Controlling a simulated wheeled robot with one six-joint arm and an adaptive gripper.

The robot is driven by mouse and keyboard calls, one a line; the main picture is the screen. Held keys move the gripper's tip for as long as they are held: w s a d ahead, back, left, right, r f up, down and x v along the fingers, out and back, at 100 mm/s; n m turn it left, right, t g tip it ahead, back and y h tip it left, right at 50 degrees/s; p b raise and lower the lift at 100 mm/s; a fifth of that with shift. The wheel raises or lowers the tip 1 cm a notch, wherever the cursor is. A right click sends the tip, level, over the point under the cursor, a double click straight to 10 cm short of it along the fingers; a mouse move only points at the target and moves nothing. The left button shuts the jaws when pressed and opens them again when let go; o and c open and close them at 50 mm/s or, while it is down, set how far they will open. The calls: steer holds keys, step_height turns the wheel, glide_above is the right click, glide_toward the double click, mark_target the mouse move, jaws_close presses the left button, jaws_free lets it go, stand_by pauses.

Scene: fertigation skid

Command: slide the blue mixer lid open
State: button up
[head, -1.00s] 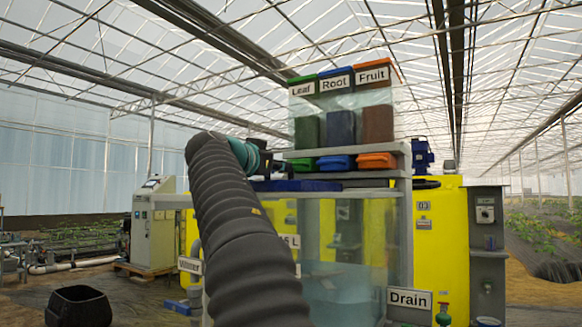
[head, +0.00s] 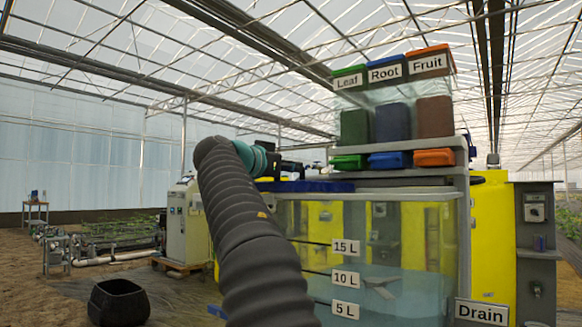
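The blue mixer lid (head: 318,186) lies flat on top of the clear mixer tank (head: 400,222), at the tank's left part. It is seen nearly edge-on. My arm rises from the bottom of the head view and hides part of the tank's left side. My gripper (head: 293,168) shows as a small dark shape just above the lid, right of my teal wrist. Its fingertips are too small and dark to tell whether they are open or touching the lid.
Leaf, Root and Fruit hoppers (head: 393,122) stand above the tank's right part, with green, blue and orange drawers below. Yellow tanks (head: 489,245) stand behind. A black bucket (head: 118,302) sits on the floor at left. A Drain sign (head: 482,312) is low at right.

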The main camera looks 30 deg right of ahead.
steer(key=o, duration=0.4)
steer(key=shift+a, duration=0.1)
steer(key=v, duration=1.2)
steer(key=s+a+f+n+y, duration=0.4)
steer(key=s+f, duration=0.4)
steer(key=f, duration=0.9)
steer(key=s+a+f+n+g+y, duration=0.1)
steer(key=s+a+f+n+y, duration=0.3)
steer(key=s+f, duration=0.5)
steer(key=s+a+f+n+y, duration=0.4)
steer(key=s+f+n+y, duration=0.3)
steer(key=f, duration=1.8)
steer(key=shift+s+f+n+y, duration=0.2)
steer(key=shift+s+y, duration=0.2)
steer(key=shift+s, duration=0.2)
steer(key=shift+s+f+n+y, duration=0.2)
steer(key=shift+s+y, duration=0.2)
steer(key=shift+s, duration=0.2)
